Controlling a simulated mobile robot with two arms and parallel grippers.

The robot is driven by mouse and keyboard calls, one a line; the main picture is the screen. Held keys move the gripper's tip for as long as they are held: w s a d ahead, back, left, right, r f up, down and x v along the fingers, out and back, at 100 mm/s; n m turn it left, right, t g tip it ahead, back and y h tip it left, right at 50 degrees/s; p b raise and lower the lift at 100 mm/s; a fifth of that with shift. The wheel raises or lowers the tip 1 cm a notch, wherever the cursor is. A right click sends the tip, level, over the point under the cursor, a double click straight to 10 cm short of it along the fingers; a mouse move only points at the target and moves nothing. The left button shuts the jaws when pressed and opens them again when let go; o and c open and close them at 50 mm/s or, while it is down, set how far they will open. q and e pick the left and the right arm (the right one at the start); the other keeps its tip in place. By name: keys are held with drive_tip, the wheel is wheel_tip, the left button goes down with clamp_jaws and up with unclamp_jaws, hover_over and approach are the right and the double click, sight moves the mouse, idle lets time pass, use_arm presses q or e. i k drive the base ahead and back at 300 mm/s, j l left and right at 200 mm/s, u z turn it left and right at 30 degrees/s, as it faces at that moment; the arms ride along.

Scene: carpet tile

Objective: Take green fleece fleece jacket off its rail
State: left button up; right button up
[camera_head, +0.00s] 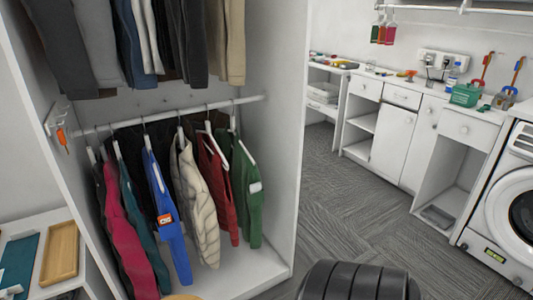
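The green fleece jacket (247,200) hangs on a white hanger at the right end of the lower rail (253,98) in the open wardrobe. It has a small white patch on its upper part. A dark red jacket (218,190) hangs close beside it on the left, and the wardrobe's right side panel (283,130) is on its right. The jacket's lower hem hangs above the wardrobe floor. Neither of my grippers shows in the head view.
A cream puffer (197,200), a blue jacket (167,215) and several others share the rail. Trousers (90,45) hang above. A black ribbed object (358,281) is at the bottom centre. White cabinets (392,138) and a washing machine (507,205) stand right, with open carpet (350,215) before them.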

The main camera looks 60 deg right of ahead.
sight(242, 172)
drive_tip(key=z, duration=1.7)
